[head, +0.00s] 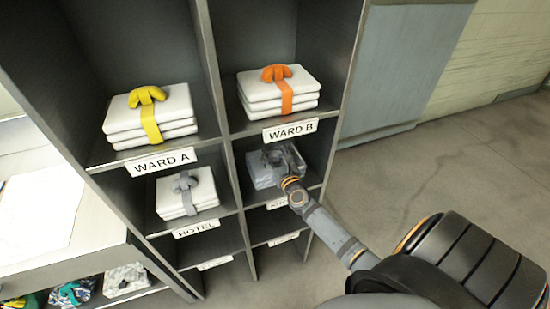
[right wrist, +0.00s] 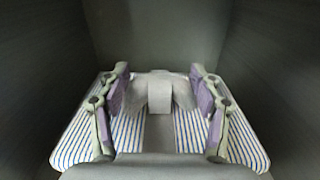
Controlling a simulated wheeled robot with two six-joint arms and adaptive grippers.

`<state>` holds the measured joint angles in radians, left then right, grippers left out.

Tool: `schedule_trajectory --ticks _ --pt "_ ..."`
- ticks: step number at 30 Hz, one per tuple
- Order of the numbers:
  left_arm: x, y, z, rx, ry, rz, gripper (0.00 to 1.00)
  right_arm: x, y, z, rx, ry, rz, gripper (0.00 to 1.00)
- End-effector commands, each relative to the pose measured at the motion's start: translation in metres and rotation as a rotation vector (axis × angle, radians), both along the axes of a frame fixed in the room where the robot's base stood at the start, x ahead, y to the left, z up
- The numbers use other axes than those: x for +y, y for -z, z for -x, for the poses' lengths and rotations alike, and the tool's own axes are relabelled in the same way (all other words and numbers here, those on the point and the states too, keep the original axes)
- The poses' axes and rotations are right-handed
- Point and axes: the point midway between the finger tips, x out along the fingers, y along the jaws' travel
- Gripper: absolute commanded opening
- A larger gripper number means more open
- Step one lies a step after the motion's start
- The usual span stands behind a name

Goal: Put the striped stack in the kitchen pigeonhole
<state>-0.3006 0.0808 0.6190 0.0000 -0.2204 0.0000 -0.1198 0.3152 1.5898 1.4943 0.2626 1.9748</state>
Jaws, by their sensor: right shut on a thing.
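The striped stack, white with blue stripes (right wrist: 80,142), fills the lower part of the right wrist view. It also shows in the head view (head: 260,174), inside the pigeonhole (head: 256,204) under WARD B. That pigeonhole's label (head: 279,203) is partly hidden by my right arm and its visible letters fit KITCHEN. My right gripper (right wrist: 158,88) is shut on the stack's grey knotted band (right wrist: 160,97), with a purple-padded finger on each side. I cannot tell whether the stack rests on the shelf floor. My left gripper is not in view.
White stacks sit in neighbouring pigeonholes: a yellow-tied one (head: 117,122) in WARD A, an orange-tied one (head: 258,92) in WARD B and a grey-tied one (head: 205,190) in HOTEL. The bottom compartments look empty. A counter (head: 60,260) stands left; open floor (head: 440,180) lies right.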

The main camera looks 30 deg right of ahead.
Motion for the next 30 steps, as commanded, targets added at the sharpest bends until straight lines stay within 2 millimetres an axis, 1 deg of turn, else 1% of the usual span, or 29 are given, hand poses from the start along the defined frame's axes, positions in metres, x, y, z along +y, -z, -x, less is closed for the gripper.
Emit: schedule_trajectory --ticks 8,9,14,25,28,30 --pt "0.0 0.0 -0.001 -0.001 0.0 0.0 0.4 0.0 0.0 -0.001 -0.002 0.0 0.0 0.02" --pt "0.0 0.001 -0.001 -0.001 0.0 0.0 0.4 0.0 0.002 0.0 0.002 0.0 0.0 0.66" --pt "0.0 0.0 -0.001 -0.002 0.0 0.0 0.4 0.0 0.001 0.0 0.002 0.0 0.0 0.88" --pt "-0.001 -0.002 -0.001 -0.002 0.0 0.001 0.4 0.0 0.0 0.002 0.002 0.0 0.0 0.88" --pt "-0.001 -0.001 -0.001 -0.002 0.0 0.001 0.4 0.004 0.002 0.017 0.004 -0.002 0.001 0.88" --pt "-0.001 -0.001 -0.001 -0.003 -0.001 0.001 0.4 0.008 0.001 0.032 0.005 -0.001 0.001 0.88"
